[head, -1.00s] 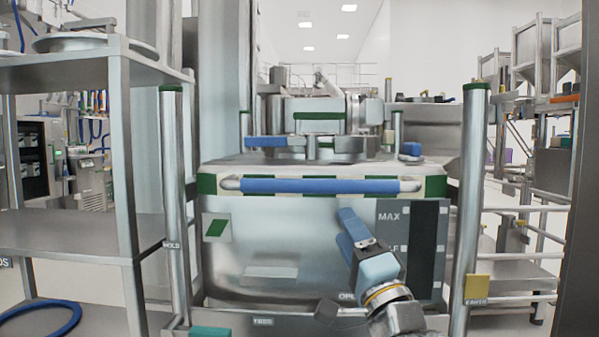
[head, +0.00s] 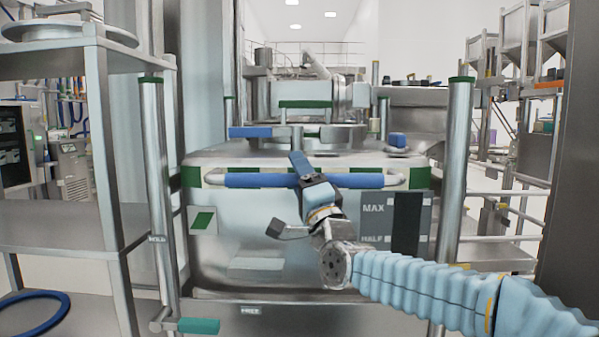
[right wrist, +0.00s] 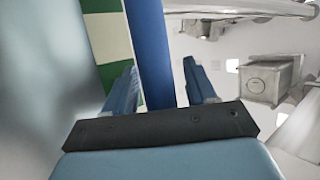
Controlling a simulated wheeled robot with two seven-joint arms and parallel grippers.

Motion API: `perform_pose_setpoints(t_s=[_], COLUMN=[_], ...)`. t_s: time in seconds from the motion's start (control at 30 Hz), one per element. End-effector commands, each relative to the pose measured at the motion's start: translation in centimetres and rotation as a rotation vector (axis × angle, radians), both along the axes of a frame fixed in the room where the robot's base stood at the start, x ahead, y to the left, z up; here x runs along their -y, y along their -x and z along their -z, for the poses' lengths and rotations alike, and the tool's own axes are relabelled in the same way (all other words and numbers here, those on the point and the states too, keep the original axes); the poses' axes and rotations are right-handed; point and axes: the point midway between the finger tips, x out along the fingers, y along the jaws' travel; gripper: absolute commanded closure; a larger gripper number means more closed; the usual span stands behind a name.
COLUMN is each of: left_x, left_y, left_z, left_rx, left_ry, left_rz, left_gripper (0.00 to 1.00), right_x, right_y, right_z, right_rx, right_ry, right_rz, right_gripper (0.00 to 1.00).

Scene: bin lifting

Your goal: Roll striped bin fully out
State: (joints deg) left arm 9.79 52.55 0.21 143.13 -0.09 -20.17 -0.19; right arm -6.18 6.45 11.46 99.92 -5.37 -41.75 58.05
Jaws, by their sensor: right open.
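The striped bin (head: 260,232) is a large steel bin with a green-and-white striped rim, standing between two upright posts. Its blue handle bar (head: 255,181) runs across the front below the rim. My right gripper (head: 302,165) is at the middle of this bar. In the right wrist view the bar (right wrist: 148,40) passes between the two blue fingers of the right gripper (right wrist: 160,85). The fingers stand apart, one on each side of the bar, with a gap beside it at least on the right. My left gripper is not in view.
A left post (head: 160,200) and a right post (head: 456,165) flank the bin. A teal-ended lever (head: 198,326) sticks out at lower left. A steel shelf rack (head: 105,170) stands at left, with a blue ring (head: 60,303) low on it. A dark panel (head: 565,180) borders the right.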

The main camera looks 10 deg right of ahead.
Motion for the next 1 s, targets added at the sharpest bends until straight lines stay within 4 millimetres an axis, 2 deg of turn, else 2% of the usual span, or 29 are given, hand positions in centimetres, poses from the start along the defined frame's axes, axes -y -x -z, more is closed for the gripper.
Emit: perform_pose_setpoints(t_s=[0.2,0.57,0.83,1.0], left_x=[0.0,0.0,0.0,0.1], left_y=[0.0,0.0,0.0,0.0], left_z=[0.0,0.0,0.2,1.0], left_rx=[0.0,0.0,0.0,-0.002], left_ry=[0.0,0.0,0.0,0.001], left_rz=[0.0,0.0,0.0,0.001], left_gripper=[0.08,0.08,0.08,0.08], right_x=[0.0,0.0,0.0,-0.3], right_y=[0.0,0.0,0.1,0.7], right_z=[0.0,0.0,0.1,0.4], right_rx=[0.0,-0.001,0.0,0.0], right_ry=[0.0,0.0,0.0,0.001], right_rz=[0.0,0.0,0.0,-0.002], right_gripper=[0.46,1.0,1.0,1.0])
